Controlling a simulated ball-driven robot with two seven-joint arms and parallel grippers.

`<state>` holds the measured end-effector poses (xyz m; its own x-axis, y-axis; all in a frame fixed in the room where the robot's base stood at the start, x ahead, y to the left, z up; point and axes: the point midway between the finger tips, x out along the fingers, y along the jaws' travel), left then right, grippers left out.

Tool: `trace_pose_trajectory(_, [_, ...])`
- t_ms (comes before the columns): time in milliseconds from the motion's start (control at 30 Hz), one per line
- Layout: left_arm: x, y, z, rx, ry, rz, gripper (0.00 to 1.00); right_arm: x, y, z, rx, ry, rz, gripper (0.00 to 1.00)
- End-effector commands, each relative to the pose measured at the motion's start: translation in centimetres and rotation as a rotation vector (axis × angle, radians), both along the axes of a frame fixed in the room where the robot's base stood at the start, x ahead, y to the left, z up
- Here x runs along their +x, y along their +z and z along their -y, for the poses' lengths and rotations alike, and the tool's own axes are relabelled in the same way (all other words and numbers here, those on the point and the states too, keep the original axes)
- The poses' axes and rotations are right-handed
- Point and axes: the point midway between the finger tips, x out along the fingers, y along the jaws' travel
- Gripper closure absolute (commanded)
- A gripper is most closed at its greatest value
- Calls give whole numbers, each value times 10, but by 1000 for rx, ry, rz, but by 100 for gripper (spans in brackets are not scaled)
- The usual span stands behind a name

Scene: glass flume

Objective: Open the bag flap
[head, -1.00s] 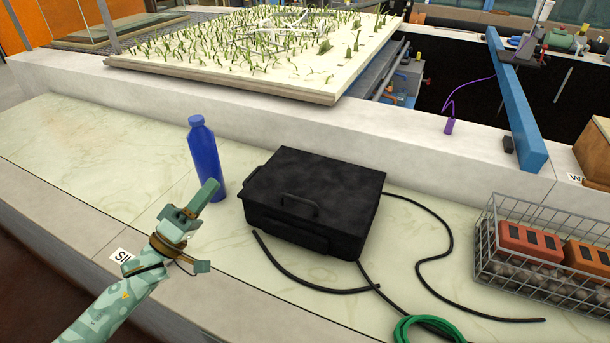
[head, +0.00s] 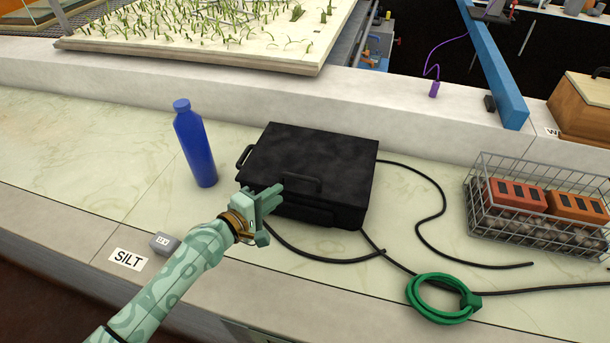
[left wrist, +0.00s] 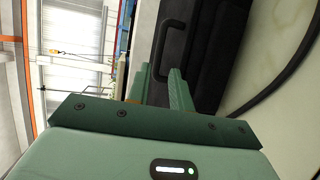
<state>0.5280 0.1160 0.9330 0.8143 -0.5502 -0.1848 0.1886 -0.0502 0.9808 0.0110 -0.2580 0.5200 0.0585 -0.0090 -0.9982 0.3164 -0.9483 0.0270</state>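The black bag (head: 320,155) lies on the pale bench in the middle of the head view, its flat top facing up and looking closed. A dark handle (head: 292,188) runs along its front and another loop (head: 243,157) sits at its left side. In the left wrist view the bag's dark side and handle (left wrist: 172,48) show beyond the fingers. My left gripper (head: 274,200) is at the bag's front left, close to the front handle. My right gripper is out of view.
A blue bottle (head: 195,145) stands left of the bag. A small grey block (head: 165,243) lies by the SILT label. A black cable and a green coil (head: 440,298) lie to the right, before a wire basket (head: 480,215) of orange blocks.

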Motion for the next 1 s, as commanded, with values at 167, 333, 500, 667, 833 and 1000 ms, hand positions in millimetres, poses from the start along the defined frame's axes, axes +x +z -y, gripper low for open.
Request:
trace_pose_trajectory(167, [40,-13,28,-2,-1,0,78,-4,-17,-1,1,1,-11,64])
trace_pose_trajectory(333, [71,-21,48,0,-1,-1,78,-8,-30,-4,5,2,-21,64])
trace_pose_trajectory(500, [91,-24,62,-1,0,-1,78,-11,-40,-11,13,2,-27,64])
trace_pose_trajectory(667, [98,-23,66,0,0,0,78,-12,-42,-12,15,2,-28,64])
trace_pose_trajectory(833, [99,-22,67,0,0,0,78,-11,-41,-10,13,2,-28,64])
trace_pose_trajectory(1000, [99,-22,67,0,1,0,100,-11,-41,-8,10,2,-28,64])
